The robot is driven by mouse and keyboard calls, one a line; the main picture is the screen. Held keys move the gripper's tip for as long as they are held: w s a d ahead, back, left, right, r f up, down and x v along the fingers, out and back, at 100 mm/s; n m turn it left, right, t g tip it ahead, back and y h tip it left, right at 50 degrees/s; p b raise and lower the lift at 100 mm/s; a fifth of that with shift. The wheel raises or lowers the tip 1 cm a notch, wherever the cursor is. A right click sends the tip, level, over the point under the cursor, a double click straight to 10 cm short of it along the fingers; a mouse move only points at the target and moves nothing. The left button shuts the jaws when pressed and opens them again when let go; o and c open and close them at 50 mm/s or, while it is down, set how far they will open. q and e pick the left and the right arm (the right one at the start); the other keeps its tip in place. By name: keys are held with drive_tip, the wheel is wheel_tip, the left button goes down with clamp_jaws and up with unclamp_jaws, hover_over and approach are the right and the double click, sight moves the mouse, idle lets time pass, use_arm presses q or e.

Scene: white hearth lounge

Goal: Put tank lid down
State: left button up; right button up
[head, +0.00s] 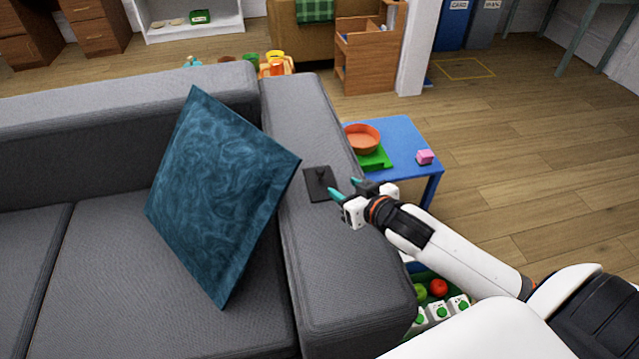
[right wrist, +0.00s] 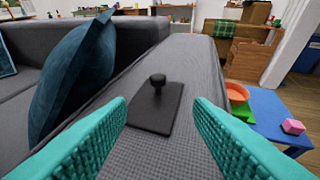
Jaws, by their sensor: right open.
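The tank lid (head: 320,183) is a flat black plate with a round knob on top. It lies flat on the grey sofa armrest (head: 330,255). In the right wrist view the lid (right wrist: 163,110) is ahead, between and beyond the teal fingertips. My right gripper (head: 345,188) is open and empty, just to the right of the lid in the head view. In the right wrist view its fingers (right wrist: 158,115) are wide apart, with the knob standing clear of both. My left gripper is not in view.
A teal cushion (head: 220,195) leans on the sofa left of the armrest. A blue table (head: 405,140) stands right of it, with an orange bowl (head: 362,137) on a green base and a pink block (head: 425,157). Wooden floor to the right is mostly clear.

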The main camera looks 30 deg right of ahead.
sight(323, 174)
drive_tip(key=shift+w+a, duration=0.1)
drive_tip(key=shift+w, duration=0.15)
drive_tip(key=b+x, duration=0.1)
drive_tip(key=x, duration=0.4)
drive_tip(key=shift+w+f, duration=0.1)
drive_tip(key=b+x, duration=0.1)
drive_tip(key=x, duration=0.4)
drive_tip(key=shift+w, duration=0.1)
drive_tip(key=shift+w+a, duration=0.1)
drive_tip(key=shift+w, duration=0.35)
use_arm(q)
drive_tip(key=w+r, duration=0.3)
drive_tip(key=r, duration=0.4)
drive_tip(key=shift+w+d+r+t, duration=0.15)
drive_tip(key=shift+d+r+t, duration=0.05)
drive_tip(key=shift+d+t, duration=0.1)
use_arm(e)
clamp_jaws()
